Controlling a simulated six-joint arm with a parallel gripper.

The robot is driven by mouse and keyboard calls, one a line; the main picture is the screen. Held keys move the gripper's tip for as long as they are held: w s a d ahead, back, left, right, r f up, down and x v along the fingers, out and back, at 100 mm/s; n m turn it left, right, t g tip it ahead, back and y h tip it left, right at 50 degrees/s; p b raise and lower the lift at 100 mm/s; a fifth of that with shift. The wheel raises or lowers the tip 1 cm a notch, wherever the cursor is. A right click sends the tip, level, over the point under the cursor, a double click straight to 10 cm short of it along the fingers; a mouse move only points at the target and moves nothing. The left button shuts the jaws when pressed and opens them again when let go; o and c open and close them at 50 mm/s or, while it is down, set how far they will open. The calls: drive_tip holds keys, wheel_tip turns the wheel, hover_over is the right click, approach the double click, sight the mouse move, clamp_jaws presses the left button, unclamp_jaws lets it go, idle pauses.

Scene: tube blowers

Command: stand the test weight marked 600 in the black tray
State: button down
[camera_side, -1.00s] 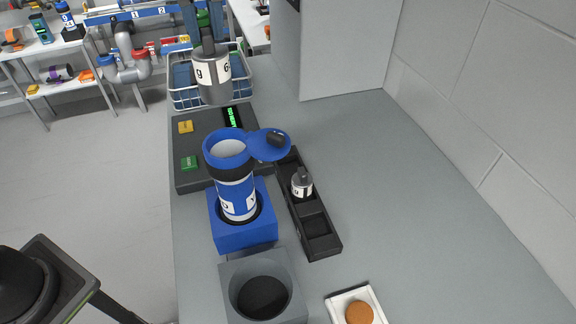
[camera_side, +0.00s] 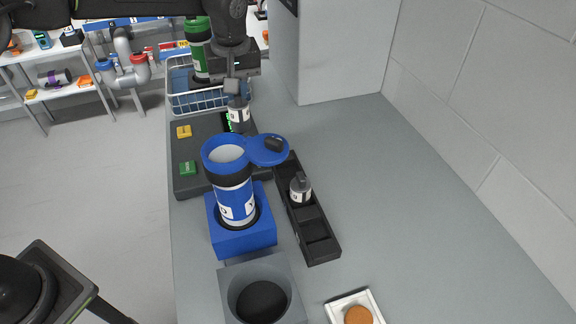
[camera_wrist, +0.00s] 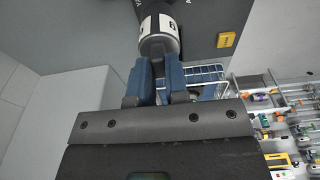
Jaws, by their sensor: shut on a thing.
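My gripper (camera_side: 235,88) is shut on a grey test weight (camera_side: 239,114) with a white label, held upright by its neck over the far end of the dark panel. Whether it touches the panel is unclear. In the wrist view the blue fingers (camera_wrist: 158,72) grip the weight (camera_wrist: 159,42); its label cannot be read in full. The long black tray (camera_side: 322,250) lies to the right of the blue holder. A smaller grey weight (camera_side: 300,190) stands in one of its compartments; the compartments in front of it look empty. The tray's far end is partly hidden by the open blue lid.
The blue cup (camera_side: 235,195) with its lid (camera_side: 262,150) open stands in a blue block (camera_side: 247,240). The panel (camera_side: 190,150) has yellow and green buttons. A wire basket (camera_side: 197,102), grey holder (camera_side: 232,282) and white dish (camera_side: 338,305) are nearby. The right of the bench is clear.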

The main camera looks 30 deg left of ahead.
drive_tip(key=w+d+f, duration=0.1)
drive_tip(key=d+f, duration=0.9)
drive_tip(key=d, duration=0.1)
drive_tip(key=shift+d+f, duration=0.15)
drive_tip(key=shift+f, duration=0.15)
drive_tip(key=shift+f, duration=0.2)
drive_tip(key=c, duration=1.1)
unclamp_jaws()
